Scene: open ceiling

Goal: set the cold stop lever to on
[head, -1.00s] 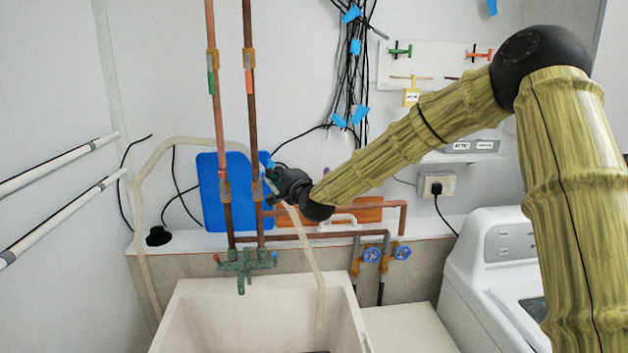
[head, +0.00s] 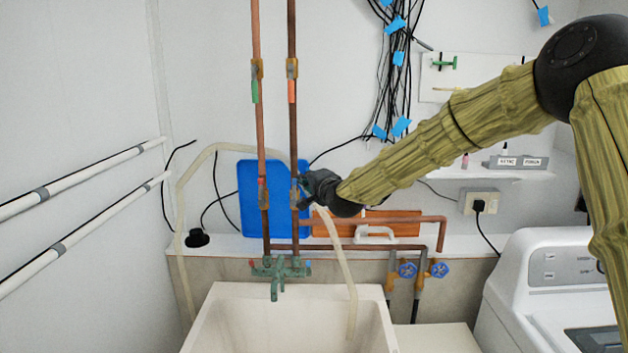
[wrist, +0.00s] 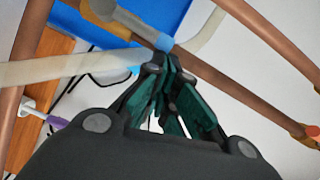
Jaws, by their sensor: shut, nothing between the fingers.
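Two copper pipes rise behind the sink, each with a low brass valve. The lever with a blue end (wrist: 165,42), which I take as the cold stop lever, shows in the wrist view as a grey bar running out from its brass valve body (wrist: 98,9), roughly along the pipe. My gripper (wrist: 162,66) is shut and empty, its fingertips close to the blue end; whether they touch I cannot tell. In the head view my gripper (head: 305,188) is beside the low valve on the right pipe (head: 294,197) and partly hides it. The left pipe's low valve (head: 263,192) has a reddish lever.
Higher on the pipes are a green lever (head: 255,91) and an orange lever (head: 292,91). A pale hose (head: 345,265) hangs near my gripper into the sink (head: 215,318). A blue board (head: 247,213) is behind the pipes. Blue-wheeled taps (head: 407,269) are lower right.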

